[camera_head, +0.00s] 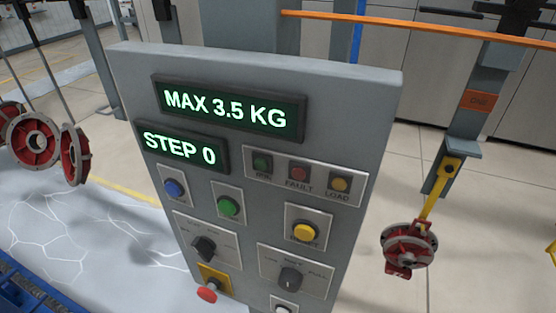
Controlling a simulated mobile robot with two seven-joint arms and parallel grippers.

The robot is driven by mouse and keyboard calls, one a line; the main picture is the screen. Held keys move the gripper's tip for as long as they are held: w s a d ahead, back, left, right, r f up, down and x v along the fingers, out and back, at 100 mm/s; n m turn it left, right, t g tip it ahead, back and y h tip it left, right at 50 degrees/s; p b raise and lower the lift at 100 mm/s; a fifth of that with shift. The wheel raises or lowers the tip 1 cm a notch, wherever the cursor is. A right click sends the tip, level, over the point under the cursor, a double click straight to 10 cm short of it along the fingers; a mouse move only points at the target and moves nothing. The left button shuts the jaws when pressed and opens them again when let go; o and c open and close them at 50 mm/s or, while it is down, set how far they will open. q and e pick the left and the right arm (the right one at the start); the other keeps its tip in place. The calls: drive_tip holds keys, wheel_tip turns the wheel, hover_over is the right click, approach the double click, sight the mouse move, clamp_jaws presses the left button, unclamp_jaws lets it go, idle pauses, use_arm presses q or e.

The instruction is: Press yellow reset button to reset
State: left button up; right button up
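The yellow reset button (305,232) is a round cap on a light square plate, right of centre on the grey control panel (330,100). The lettering under it is partly covered by the cap. Two green-lit displays on the panel read "MAX 3.5 KG" (225,108) and "STEP 0" (180,149). Another round yellow piece, the LOAD lamp (340,184), sits above the button in a row with the RUN and FAULT lamps. Neither of my grippers is in the head view, and nothing touches the button.
The panel also carries a blue button (174,188), a green button (228,207), two black rotary knobs (290,278), a red emergency stop (207,294) and a white button (283,309). Red-and-grey wheel parts hang at left (33,138) and right (408,246). Space before the panel looks clear.

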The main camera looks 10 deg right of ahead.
clamp_jaws()
idle(1.0)
